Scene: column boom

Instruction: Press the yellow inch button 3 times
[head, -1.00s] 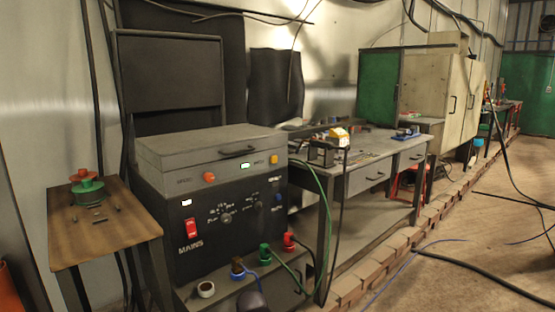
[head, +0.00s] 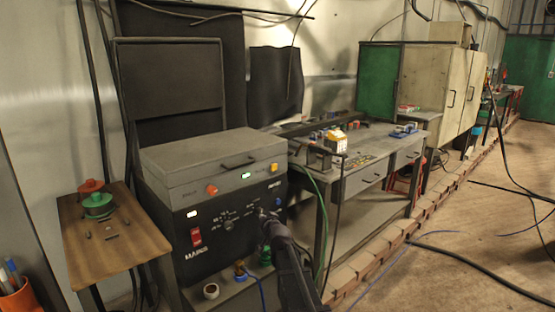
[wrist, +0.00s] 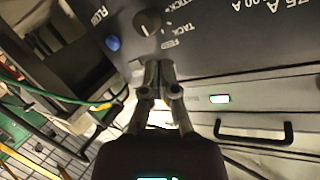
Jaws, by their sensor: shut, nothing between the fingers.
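The yellow button (head: 274,168) is at the right end of the welder's grey upper front strip, in the head view. A lit green indicator (head: 246,176) is left of it, and an orange button (head: 211,189) is farther left. My gripper (head: 264,214) is in front of the black panel, lower than the yellow button and apart from it. In the wrist view my gripper (wrist: 158,66) is shut and empty, with its tips near the "FEED" and "TACK" lettering. The green indicator (wrist: 219,99) shows to its right. The yellow button cannot be made out there; the fingers may cover it.
A black knob (wrist: 147,22) and a blue knob (wrist: 112,43) are close to my fingertips. The lid handle (wrist: 254,132) sticks out. Cable sockets, including a green one (head: 265,256), are below the panel. A workbench (head: 365,180) stands to the right.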

